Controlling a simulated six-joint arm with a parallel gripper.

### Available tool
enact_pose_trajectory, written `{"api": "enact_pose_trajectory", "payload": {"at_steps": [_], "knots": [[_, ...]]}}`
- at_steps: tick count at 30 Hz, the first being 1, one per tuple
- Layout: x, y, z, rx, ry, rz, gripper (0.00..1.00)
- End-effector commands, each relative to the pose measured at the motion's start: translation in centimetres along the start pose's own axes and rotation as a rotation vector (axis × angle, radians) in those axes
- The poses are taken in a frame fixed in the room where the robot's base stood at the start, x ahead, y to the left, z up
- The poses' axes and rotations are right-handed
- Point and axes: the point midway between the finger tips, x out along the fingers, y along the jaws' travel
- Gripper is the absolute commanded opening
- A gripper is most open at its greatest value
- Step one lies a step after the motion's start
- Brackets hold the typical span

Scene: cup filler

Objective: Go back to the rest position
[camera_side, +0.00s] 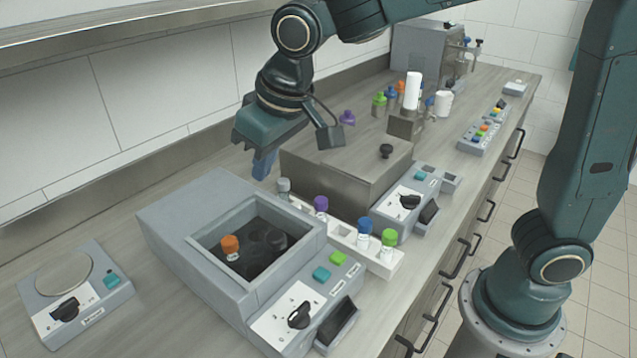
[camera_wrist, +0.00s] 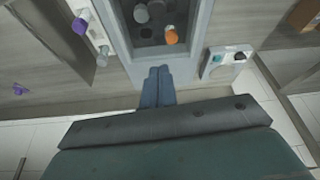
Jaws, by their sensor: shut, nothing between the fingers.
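My gripper (camera_side: 264,166) hangs from the dark green arm above the counter, behind the grey box-shaped machine (camera_side: 180,212) in the side view. Its blue fingers are shut together with nothing between them. In the wrist view the shut fingers (camera_wrist: 158,84) point at the near end of the same machine (camera_wrist: 190,68). They appear apart from it. An orange-capped vial (camera_side: 230,247) stands in the machine's dark open well, and its orange cap also shows in the wrist view (camera_wrist: 171,37).
A white rack (camera_side: 345,238) holds several vials with purple, blue, green and grey caps, right of the machine. A small scale (camera_side: 75,290) is at left. A metal box (camera_side: 345,170) stands behind the rack. Bare counter (camera_side: 150,190) lies along the wall.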

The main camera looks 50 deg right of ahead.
Motion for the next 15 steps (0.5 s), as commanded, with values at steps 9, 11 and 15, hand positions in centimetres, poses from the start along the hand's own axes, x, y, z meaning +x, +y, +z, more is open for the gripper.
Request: {"api": "enact_pose_trajectory", "payload": {"at_steps": [9, 11, 15], "knots": [[-3.8, 5.4, 3.4, 0.042, 0.031, 0.004, 0.0], [-4.5, 6.5, 4.4, 0.051, 0.037, 0.005, 0.0], [-6.1, 8.9, 7.1, 0.071, 0.054, 0.011, 0.0]]}}
